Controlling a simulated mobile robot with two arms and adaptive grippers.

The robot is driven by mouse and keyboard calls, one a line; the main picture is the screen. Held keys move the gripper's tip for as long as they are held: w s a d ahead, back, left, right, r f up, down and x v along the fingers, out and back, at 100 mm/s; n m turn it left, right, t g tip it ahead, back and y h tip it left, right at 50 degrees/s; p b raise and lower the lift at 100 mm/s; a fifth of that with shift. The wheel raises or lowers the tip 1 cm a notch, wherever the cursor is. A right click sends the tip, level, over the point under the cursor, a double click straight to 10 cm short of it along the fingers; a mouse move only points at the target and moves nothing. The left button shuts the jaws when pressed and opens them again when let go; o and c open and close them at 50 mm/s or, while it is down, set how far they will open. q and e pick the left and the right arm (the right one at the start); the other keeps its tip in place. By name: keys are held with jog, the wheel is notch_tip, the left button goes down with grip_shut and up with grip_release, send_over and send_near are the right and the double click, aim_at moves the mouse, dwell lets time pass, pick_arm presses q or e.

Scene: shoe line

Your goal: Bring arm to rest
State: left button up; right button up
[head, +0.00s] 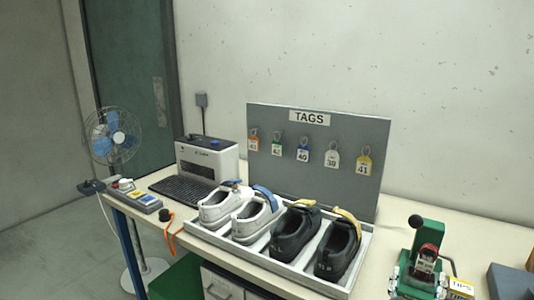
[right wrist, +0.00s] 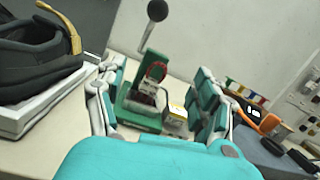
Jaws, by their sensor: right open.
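My right gripper (right wrist: 160,88) shows in the right wrist view, its two teal and grey fingers spread wide apart. It is open, with nothing between its fingertips. Beyond the gap stands a green press (right wrist: 142,108) with a black-knobbed lever and a red part. The press also shows in the head view (head: 420,282) at the lower right. My left gripper is not in view.
A tray (head: 364,252) holds white shoes (head: 216,207) and black shoes (head: 337,250). Behind it stands a grey tag board (head: 270,180). A label printer (head: 207,160) and a keyboard (head: 181,190) are at left. A TIPS box (head: 460,289) sits beside the press.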

jog(key=s+a+r+n+t+y, duration=0.1)
jog(key=a+r+n+t+y, duration=0.15)
jog(key=a+n+y, duration=0.5)
jog(key=s+a+r+n+t+y, duration=0.2)
jog(key=a+n+t+y, duration=0.25)
jog(key=n, duration=0.65)
jog(key=s+a+f+n+g+y, duration=0.35)
jog(key=a+f+n+g, duration=0.2)
jog(key=f+n, duration=0.35)
jog(key=s+a+f+n+g+y, duration=0.3)
jog(key=s+a+f+n+g, duration=0.15)
jog(key=f+n+g, duration=0.4)
jog(key=s+d+f+n+g+h, duration=0.7)
jog(key=s+d+f, duration=0.45)
jog(key=s, duration=0.35)
notch_tip(320, 180, down, 26)
jog(key=s+f, duration=0.1)
jog(key=s, duration=0.1)
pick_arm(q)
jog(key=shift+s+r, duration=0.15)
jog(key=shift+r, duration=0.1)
pick_arm(e)
jog(key=s+d+f+g, duration=0.1)
jog(key=s+d+f, duration=0.1)
jog(key=s+f, duration=1.1)
jog(key=s, duration=0.3)
jog(key=shift+d+g+h, duration=0.3)
jog(key=shift+d+h, duration=0.05)
